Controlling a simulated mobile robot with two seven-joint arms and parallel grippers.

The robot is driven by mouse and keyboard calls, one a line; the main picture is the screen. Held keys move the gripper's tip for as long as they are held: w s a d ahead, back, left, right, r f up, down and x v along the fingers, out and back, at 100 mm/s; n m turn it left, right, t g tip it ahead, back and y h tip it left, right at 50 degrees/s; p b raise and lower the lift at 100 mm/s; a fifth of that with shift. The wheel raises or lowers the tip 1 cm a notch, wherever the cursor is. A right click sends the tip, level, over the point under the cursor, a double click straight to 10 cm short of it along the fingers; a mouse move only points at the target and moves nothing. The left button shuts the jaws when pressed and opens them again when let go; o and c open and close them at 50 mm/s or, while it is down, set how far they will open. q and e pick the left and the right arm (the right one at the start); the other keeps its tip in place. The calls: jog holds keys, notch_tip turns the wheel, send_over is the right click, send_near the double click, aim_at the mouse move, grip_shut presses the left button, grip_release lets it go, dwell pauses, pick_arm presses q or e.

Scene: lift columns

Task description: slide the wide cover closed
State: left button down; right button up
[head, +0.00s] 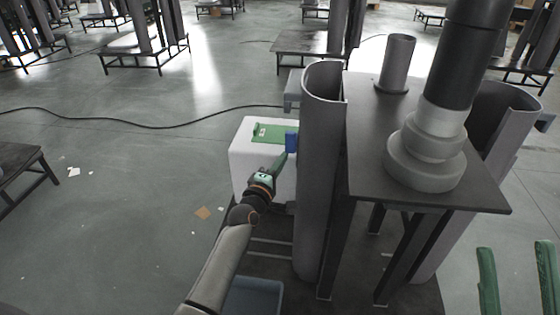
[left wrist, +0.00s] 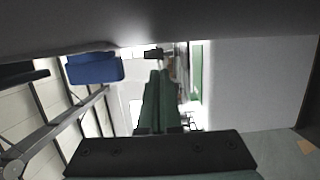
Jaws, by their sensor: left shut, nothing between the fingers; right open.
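A white box (head: 240,165) stands left of the grey column. A green panel (head: 268,132) with a small white label lies on its top and looks like the wide cover; how far it extends behind the column is hidden. A blue block (head: 291,142) sits at the panel's right end, beside the column. My left gripper (head: 283,160) is shut and empty, its green fingers just below the blue block; I cannot tell whether they touch it. The fingers show shut in the left wrist view (left wrist: 156,88). My right gripper (head: 520,280) is open and empty at the lower right.
A tall grey half-round column (head: 322,180) stands close to the right of the left gripper. A dark table (head: 440,195) carries a grey cylinder (head: 396,62). A blue-grey bin (head: 252,297) lies low beside my left arm. A black cable (head: 150,124) crosses the open floor at left.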

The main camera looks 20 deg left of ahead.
pick_arm(q)
jog(key=s+p, duration=0.2)
jog(key=s, duration=0.8)
jog(key=shift+a+p, duration=0.4)
pick_arm(e)
jog(key=w+f+m+g+h, duration=0.1)
jog(key=w+f+m+h, duration=0.4)
jog(key=f+h, duration=0.2)
jog(key=shift+w+d+f+m, duration=0.3)
jog(key=shift+w+f, duration=0.1)
jog(key=shift+f, duration=0.35)
pick_arm(q)
jog(key=shift+s, duration=0.15)
